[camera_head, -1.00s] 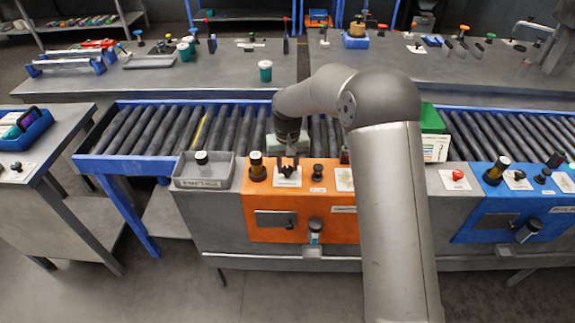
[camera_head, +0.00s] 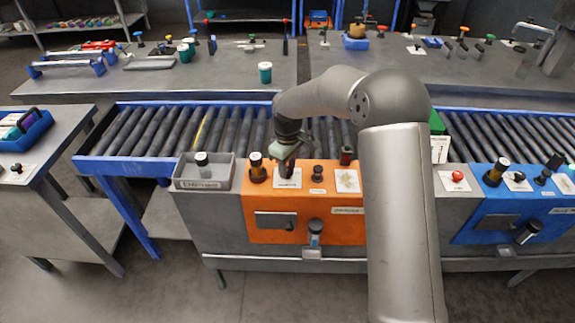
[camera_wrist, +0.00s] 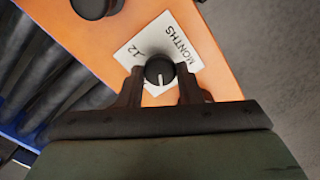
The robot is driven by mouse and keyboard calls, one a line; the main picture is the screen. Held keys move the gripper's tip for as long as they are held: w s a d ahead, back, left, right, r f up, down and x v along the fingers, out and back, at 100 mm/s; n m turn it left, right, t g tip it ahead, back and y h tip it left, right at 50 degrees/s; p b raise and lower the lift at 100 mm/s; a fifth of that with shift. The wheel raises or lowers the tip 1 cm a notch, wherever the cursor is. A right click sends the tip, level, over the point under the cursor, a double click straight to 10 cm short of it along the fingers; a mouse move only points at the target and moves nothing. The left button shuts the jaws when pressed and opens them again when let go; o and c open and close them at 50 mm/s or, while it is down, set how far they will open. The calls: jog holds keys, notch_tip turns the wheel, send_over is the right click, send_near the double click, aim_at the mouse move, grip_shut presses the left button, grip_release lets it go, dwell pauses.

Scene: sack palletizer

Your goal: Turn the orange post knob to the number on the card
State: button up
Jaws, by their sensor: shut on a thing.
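The orange post (camera_head: 262,215) stands in front of the roller conveyor. On its top is a black round knob (camera_wrist: 159,70) with a white pointer line, on a white plate (camera_wrist: 130,52) that reads "MONTHS" and "12". In the wrist view the pointer line runs toward the bottom of the picture. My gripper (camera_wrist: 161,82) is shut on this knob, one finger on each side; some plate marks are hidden. In the head view my gripper (camera_head: 287,164) is down over the plate. A white card (camera_head: 439,149) with what looks like a "7" shows just right of my arm, partly hidden.
A second black knob (camera_head: 317,174), an amber-and-black cylinder (camera_head: 256,168) and another plate (camera_head: 347,181) sit on the orange post's top. A grey tray (camera_head: 190,184) is at its left. The blue post (camera_head: 500,215) is at the right.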

jog(key=shift+w+r+n, duration=0.1)
jog(key=shift+n, duration=0.3)
jog(key=o, duration=1)
notch_tip(320, 180, up, 17)
jog(key=shift+r, duration=0.2)
